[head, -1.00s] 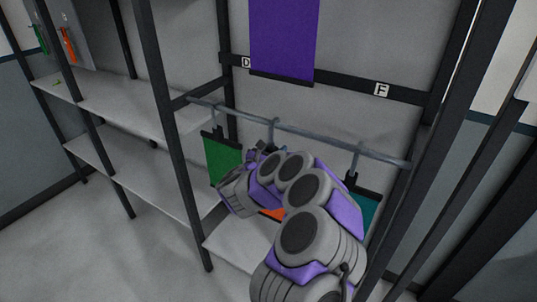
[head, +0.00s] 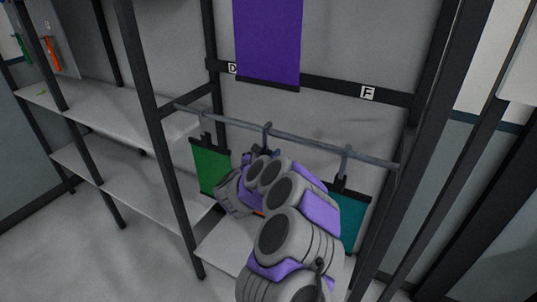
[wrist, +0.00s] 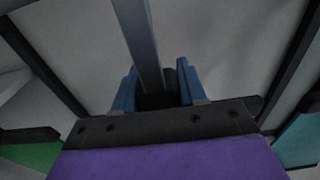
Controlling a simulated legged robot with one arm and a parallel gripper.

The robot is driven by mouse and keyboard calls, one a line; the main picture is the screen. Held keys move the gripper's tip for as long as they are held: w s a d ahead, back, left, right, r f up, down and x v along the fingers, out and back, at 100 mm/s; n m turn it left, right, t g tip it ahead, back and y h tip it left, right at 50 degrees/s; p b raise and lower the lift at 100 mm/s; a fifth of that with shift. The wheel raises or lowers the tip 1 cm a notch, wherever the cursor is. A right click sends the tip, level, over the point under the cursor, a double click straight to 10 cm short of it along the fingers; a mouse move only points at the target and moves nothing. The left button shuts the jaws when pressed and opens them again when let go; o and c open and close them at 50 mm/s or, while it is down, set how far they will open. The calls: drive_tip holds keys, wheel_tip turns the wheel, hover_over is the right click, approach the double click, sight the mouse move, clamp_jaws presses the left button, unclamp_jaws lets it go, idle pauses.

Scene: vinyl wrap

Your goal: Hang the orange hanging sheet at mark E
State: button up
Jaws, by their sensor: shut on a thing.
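My gripper (wrist: 157,78) is shut, its blue fingers either side of a dark block at the foot of a grey stem. In the head view my arm covers most of it. A small bit of the orange sheet (head: 259,213) shows beside my arm; the rest is hidden. A middle hook (head: 267,129) sits on the grey rail (head: 310,140) just above my gripper. Mark D (head: 232,68) and mark F (head: 368,92) are on the dark crossbar. Mark E is not visible; a purple sheet (head: 267,40) covers the crossbar between D and F.
A green sheet (head: 210,165) hangs on the rail left of my arm, and a teal sheet (head: 350,215) hangs to its right. Dark rack posts (head: 160,130) flank the rail. White shelves (head: 110,115) stand at the left.

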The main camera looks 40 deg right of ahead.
drive_tip(key=shift+a+r, duration=0.1)
drive_tip(key=shift+a, duration=0.25)
drive_tip(key=o, duration=1.3)
drive_tip(key=shift+d, duration=0.25)
drive_tip(key=shift+a, duration=0.2)
drive_tip(key=shift+p+v, duration=0.5)
drive_tip(key=shift+v, duration=8.05)
